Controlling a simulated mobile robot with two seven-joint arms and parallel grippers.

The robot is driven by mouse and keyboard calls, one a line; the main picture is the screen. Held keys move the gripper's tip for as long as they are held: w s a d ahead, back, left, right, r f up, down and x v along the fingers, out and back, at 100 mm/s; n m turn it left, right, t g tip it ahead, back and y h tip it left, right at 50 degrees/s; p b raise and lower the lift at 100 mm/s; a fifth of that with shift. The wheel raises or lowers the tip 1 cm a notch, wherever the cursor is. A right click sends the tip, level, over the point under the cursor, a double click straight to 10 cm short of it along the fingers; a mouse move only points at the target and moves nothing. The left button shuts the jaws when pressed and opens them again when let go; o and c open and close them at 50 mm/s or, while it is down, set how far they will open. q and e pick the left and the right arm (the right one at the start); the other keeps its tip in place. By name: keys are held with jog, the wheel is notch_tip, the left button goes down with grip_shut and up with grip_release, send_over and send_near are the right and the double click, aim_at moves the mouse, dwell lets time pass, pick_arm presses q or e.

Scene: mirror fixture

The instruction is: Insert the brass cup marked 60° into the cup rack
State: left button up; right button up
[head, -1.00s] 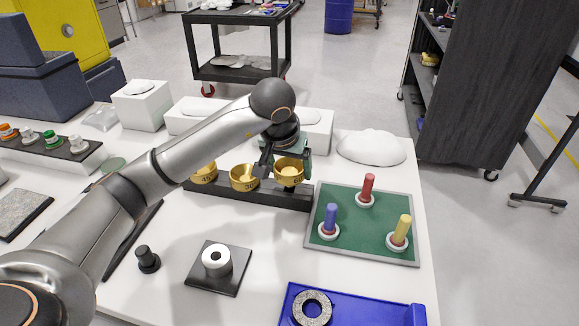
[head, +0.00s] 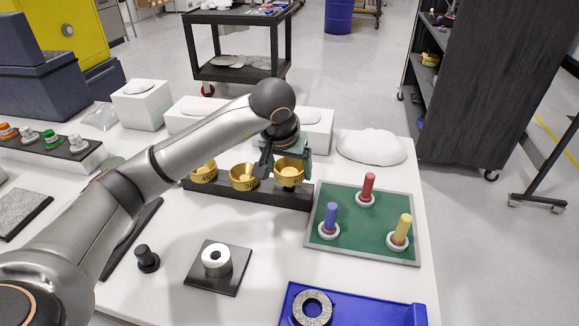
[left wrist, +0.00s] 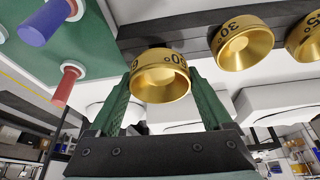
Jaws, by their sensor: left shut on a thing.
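The brass cup marked 60° (head: 289,175) is at the right end of the dark cup rack (head: 268,197). My left gripper (head: 283,166) is shut on it from behind, with a green finger on each side. The left wrist view shows the cup (left wrist: 162,78) between the fingers, its marking upside down, close to the dark rack (left wrist: 185,32). I cannot tell whether its base is fully seated. The brass cups marked 45 (head: 204,174) and 30 (head: 243,179) stand in the rack to its left. My right gripper is not in view.
A green board (head: 353,246) with red, blue and yellow pegs lies just right of the rack. A white mound (head: 371,147) and white blocks (head: 316,131) stand behind.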

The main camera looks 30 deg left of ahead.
pick_arm(q)
jog(key=shift+f+b, duration=1.2)
jog(key=shift+f, duration=0.2)
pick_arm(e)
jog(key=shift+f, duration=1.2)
pick_arm(q)
jog(key=o, duration=1.1)
jog(key=shift+o, duration=0.5)
jog(key=shift+f, duration=0.15)
jog(key=v, duration=0.2)
jog(key=shift+r, duration=0.3)
jog(key=v, duration=1)
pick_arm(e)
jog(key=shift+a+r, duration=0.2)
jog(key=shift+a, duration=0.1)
